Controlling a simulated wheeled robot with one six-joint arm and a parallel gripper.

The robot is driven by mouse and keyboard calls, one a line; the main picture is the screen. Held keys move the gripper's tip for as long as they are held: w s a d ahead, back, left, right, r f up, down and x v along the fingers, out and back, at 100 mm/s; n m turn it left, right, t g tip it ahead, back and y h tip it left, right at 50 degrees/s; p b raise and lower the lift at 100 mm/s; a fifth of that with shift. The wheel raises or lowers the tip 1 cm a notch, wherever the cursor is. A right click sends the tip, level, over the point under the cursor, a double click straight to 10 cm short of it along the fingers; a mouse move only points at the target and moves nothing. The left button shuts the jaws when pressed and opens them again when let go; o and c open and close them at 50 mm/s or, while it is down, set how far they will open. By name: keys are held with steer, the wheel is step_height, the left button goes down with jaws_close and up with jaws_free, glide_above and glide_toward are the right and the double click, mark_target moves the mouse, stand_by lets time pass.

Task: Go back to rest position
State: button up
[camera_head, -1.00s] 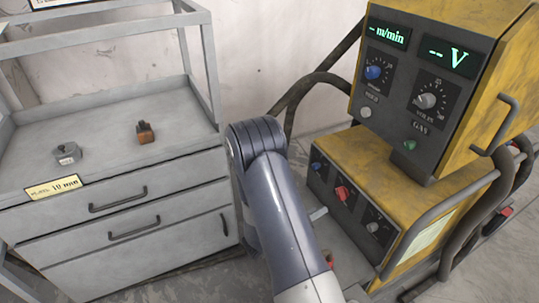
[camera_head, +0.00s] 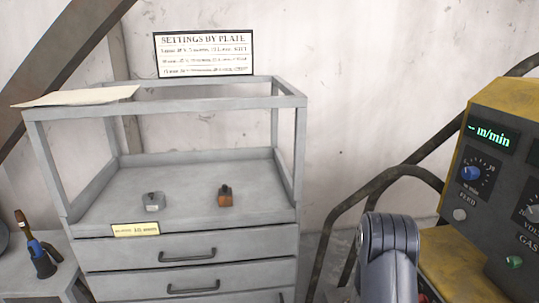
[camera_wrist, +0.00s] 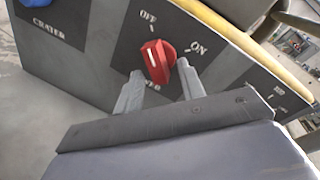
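In the wrist view, my gripper (camera_wrist: 159,72) has its two fingers spread on either side of a red power knob (camera_wrist: 157,58). The fingers look apart from the knob, with nothing clamped between them. The knob's white mark points up toward the OFF label; the ON label is to its right. In the head view, my arm (camera_head: 389,250) shows at the bottom right, while my gripper and the red knob are out of that picture.
The yellow welding machine (camera_head: 452,270) stands at the right, with thick hoses (camera_head: 375,190) beside it. A grey drawer cabinet (camera_head: 185,245) stands left, holding a small metal piece (camera_head: 153,202) and a brown block (camera_head: 225,197). A settings sign (camera_head: 204,54) hangs behind. A torch (camera_head: 40,258) is at far left.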

steer(key=s+a+m+t+h+b, duration=0.15)
steer(key=a+m+b, duration=0.25)
steer(key=a+m, duration=0.5)
steer(key=shift+s+a+r+g+y, duration=0.15)
steer(key=shift+s+g, duration=0.25)
steer(key=shift+s, duration=0.4)
steer(key=shift+s+r+g, duration=0.15)
steer(key=shift+s+g, duration=0.3)
steer(key=shift+s, duration=0.4)
steer(key=shift+s+a+r+g+y, duration=0.15)
steer(key=shift+s+g, duration=0.25)
steer(key=shift+s, duration=0.4)
stand_by(0.4)
